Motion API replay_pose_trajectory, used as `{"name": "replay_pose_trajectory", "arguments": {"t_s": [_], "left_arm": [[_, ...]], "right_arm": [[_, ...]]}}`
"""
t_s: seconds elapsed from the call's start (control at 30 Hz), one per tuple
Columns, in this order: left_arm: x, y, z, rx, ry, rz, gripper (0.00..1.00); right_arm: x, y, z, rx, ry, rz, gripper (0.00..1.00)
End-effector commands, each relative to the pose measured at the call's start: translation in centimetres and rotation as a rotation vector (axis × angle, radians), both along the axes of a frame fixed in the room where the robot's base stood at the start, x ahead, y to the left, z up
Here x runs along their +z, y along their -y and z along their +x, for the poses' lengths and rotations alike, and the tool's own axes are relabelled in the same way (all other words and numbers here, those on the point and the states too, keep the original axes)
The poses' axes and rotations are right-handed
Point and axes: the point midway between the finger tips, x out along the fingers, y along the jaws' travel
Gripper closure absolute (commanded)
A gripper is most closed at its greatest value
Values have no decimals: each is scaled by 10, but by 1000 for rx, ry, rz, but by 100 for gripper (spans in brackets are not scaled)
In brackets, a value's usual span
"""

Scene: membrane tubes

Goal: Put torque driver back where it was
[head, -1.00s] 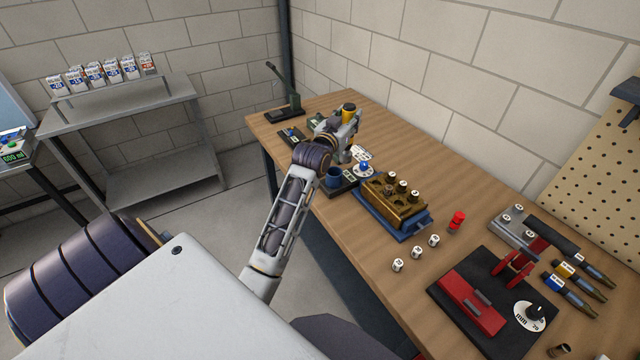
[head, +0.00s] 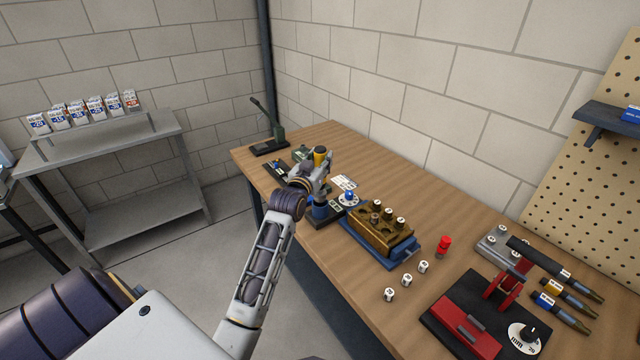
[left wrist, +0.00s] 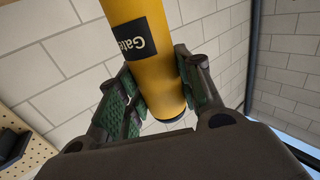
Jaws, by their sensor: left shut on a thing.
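My left gripper (head: 321,170) is shut on a yellow cylinder (head: 320,155) with a dark cap, held upright over the far part of the wooden bench. In the left wrist view the green-padded fingers (left wrist: 160,95) clamp both sides of the yellow cylinder (left wrist: 145,50), which has a black label reading "Gate…". I cannot tell for sure that it is the torque driver. My arm and gripper partly hide the bench beneath. My right gripper is not in view.
A dark green lever stand (head: 270,135) is at the far end.

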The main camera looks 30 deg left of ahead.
Motion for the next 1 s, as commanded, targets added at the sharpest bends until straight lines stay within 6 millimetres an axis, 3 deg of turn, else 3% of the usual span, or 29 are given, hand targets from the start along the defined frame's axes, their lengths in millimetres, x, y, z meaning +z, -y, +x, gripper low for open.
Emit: {"name": "replay_pose_trajectory", "arguments": {"t_s": [0.2,0.67,1.0], "left_arm": [[-24,0,0,0,2,-1,93],[-30,0,0,0,4,0,93],[-60,0,0,0,2,0,93]], "right_arm": [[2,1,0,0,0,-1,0],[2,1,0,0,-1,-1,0],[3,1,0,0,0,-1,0]]}}
